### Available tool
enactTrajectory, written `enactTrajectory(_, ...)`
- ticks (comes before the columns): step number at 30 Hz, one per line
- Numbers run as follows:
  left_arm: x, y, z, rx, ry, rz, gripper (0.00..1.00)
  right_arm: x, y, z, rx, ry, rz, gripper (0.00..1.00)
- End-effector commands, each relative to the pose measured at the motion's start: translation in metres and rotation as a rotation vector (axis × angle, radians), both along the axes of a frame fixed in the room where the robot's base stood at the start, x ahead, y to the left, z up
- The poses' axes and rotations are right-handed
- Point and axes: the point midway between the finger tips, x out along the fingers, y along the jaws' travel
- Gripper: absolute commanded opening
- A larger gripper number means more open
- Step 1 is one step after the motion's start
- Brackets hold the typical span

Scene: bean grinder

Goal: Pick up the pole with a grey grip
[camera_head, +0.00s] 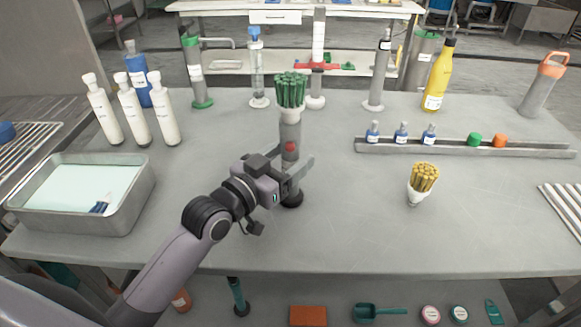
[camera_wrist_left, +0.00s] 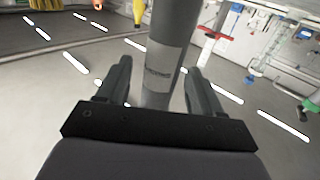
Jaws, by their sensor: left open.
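A grey upright cylinder (camera_head: 290,135) with a red round spot and a dark base stands mid-table. A bundle of green sticks in a white cup (camera_head: 290,90) shows at its top. My left gripper (camera_head: 297,180) is at its lower part. In the left wrist view, the grey cylinder (camera_wrist_left: 163,60) with a lighter band stands between the two open fingers (camera_wrist_left: 158,85), with a gap at least on the left; contact on the right is unclear. A tall grey pole (camera_head: 378,75) with a dark top stands at the back right. Which pole is meant is unclear.
A metal tray (camera_head: 135,215) and white bottles (camera_head: 135,110) are at left. A green-topped cylinder (camera_head: 195,70) and a yellow bottle (camera_head: 438,75) stand at the back. A cup of yellow sticks (camera_head: 420,190) is at right. The front right of the table is clear.

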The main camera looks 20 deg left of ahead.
Motion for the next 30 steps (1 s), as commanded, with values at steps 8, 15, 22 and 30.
enactTrajectory(8,0.005,-0.002,0.000,0.000,0.000,-0.001,0.66,0.000,0.000,0.000,0.000,0.000,0.000,0.71)
enactTrajectory(15,0.004,-0.002,0.000,0.000,0.000,-0.001,0.06,0.000,0.000,0.000,-0.001,0.000,-0.001,0.71)
enactTrajectory(22,0.004,-0.002,0.001,0.000,-0.003,-0.001,0.06,0.001,0.000,0.000,0.000,-0.001,-0.001,0.71)
enactTrajectory(30,0.005,-0.002,0.019,0.000,-0.006,-0.001,0.06,0.001,-0.001,0.004,0.000,-0.002,-0.001,0.71)
